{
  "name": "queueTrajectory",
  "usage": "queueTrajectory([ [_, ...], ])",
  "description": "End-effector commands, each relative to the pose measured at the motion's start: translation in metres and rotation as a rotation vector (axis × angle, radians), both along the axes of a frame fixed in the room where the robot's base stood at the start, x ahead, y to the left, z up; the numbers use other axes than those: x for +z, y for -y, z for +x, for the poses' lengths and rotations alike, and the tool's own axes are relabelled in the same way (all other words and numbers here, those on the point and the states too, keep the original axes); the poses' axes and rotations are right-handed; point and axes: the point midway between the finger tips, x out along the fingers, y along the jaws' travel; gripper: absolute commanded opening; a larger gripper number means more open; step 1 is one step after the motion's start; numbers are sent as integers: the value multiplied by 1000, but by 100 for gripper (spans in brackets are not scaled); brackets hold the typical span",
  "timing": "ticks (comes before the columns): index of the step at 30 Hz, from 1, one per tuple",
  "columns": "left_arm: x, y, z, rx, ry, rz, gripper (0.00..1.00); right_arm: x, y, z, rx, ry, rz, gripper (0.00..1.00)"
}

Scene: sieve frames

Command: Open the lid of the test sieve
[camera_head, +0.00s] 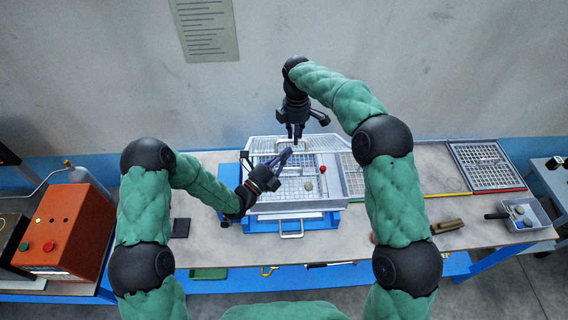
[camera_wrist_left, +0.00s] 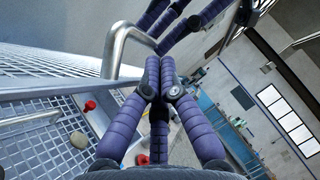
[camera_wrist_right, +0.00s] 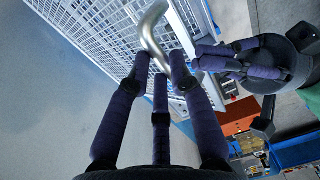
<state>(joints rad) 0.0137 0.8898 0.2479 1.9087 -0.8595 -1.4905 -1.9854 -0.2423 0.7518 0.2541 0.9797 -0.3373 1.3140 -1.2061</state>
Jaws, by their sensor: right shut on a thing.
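The test sieve (camera_head: 345,192) is a metal mesh box on a blue base in the middle of the bench. Its mesh lid (camera_head: 262,143) is raised and tilted at the back, and shows as a large grid in the left wrist view (camera_wrist_left: 40,55). My right gripper (camera_head: 296,136) is at the lid's top edge, shut on the bent metal lid handle (camera_wrist_right: 150,35). My left gripper (camera_head: 288,154) is over the open box, in front of the lid. Its fingers (camera_wrist_left: 160,68) are together with nothing seen between them, close to the handle and the right fingers.
A red knob (camera_head: 321,166) and a round stone (camera_head: 308,186) are in the box. A mesh frame (camera_head: 487,165) and a grey bin (camera_head: 524,214) lie to the right. An orange control box (camera_head: 68,232) stands at the left. A wall is close behind.

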Motion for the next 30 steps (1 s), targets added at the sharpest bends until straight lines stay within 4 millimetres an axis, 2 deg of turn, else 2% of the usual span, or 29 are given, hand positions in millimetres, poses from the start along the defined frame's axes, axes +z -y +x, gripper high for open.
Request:
queueTrajectory([
  [13, 2, 0, 4, 0, -1, -1, 0, -4, -1, 2, 1, 5, 2, 0],
  [22, 16, 0, 15, -1, -47, 0, 0, -4, -1, 2, 1, 5, 1, 0],
  [30, 18, -1, 18, 2, -59, 0, 0, -5, -2, 0, 2, 1, 2, 0],
])
